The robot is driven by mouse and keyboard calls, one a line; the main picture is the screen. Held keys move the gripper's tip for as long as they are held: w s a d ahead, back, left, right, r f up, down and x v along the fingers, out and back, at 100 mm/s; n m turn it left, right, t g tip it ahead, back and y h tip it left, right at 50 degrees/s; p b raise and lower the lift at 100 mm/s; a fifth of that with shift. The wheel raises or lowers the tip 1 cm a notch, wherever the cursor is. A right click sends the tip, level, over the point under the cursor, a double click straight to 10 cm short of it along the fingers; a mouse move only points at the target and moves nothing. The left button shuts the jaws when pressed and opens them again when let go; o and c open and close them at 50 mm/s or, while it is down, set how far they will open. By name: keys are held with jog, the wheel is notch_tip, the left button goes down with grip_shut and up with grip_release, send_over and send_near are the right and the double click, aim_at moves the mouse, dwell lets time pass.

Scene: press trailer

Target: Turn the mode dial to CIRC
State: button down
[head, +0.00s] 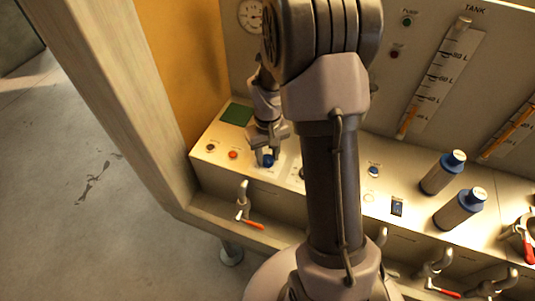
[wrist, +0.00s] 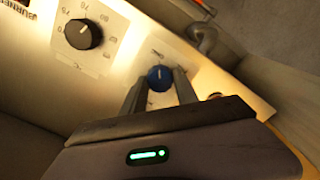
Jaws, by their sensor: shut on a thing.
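A blue dial (wrist: 159,78) sits on a pale label plate on the panel in the wrist view. A short white pointer line on it points roughly up in that picture. The plate's lettering is too small to read, so I cannot tell which mode it marks. My gripper (wrist: 161,86) is shut on the dial, with one finger on each side of it. In the head view my gripper (head: 267,154) reaches down onto the blue dial (head: 268,161) near the panel's front edge. My arm hides part of the panel right of it.
A black numbered knob (wrist: 83,34) is beside the dial in the wrist view. A red button (head: 233,154) and a green screen (head: 237,114) are close to the gripper. Bottles with blue caps (head: 442,172) stand on the right. A tap (head: 243,195) is below the front edge.

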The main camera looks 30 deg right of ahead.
aim_at(268, 158)
dwell(0.4)
jog(key=c, duration=0.9)
grip_release()
jog(key=shift+r, duration=0.15)
notch_tip(268, 158, up, 17)
jog(key=p, duration=0.5)
jog(key=shift+r, duration=0.1)
